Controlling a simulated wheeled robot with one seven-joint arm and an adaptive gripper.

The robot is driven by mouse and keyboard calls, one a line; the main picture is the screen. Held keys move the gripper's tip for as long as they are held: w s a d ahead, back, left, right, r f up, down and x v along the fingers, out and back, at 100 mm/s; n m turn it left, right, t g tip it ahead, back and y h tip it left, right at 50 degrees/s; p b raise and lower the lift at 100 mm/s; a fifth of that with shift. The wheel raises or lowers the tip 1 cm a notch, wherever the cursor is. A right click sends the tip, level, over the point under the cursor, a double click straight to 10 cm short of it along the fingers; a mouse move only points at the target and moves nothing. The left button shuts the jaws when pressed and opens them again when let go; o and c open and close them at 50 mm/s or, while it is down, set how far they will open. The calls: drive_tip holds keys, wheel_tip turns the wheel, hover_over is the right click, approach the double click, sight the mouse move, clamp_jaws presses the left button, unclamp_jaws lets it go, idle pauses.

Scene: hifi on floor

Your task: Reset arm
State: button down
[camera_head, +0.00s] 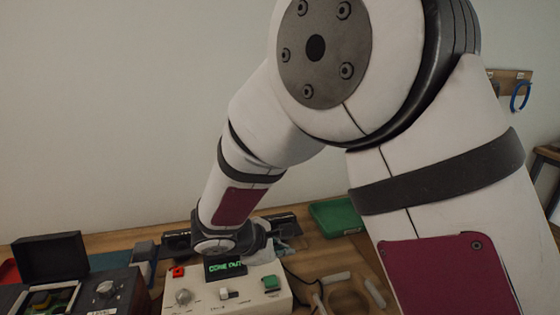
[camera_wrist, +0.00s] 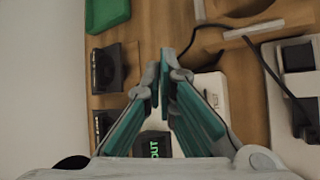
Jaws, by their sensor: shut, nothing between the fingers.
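My gripper (camera_wrist: 159,82) is shut and empty in the wrist view, with its green-lined fingers meeting at the tips. My arm reaches down and forward in the head view, and the gripper is largely hidden there behind my own wrist. Below and beside it is a white control box (camera_head: 227,297) with a green-lit display (camera_head: 226,268), a red button (camera_head: 178,272), a knob (camera_head: 183,296) and a green button (camera_head: 270,282). The white box also shows partly behind the fingers in the wrist view (camera_wrist: 211,92).
A dark box (camera_head: 122,289) with a knob and an open-lidded case (camera_head: 48,254) stand at the left. A green tray (camera_head: 335,217) lies behind on the wooden table. A cable and wooden pieces (camera_wrist: 235,15) lie near the gripper. A pale wall (camera_head: 90,110) rises behind.

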drive_tip(key=s+d+r+m+g, duration=0.2)
drive_tip(key=s+d+r+m, duration=0.3)
drive_tip(key=d+r, duration=0.25)
drive_tip(key=s+d+r+m+g, duration=0.1)
drive_tip(key=s+d+r+m, duration=0.4)
drive_tip(key=d, duration=0.4)
drive_tip(key=s+d+r+m+y, duration=0.1)
drive_tip(key=s+r+m+y, duration=0.1)
drive_tip(key=s, duration=0.7)
drive_tip(key=s+d+r+m+y, duration=0.2)
drive_tip(key=s+m, duration=0.4)
drive_tip(key=s, duration=0.3)
drive_tip(key=shift+r+y+p, duration=0.3)
drive_tip(key=shift+r+y, duration=0.15)
drive_tip(key=shift+y, duration=0.55)
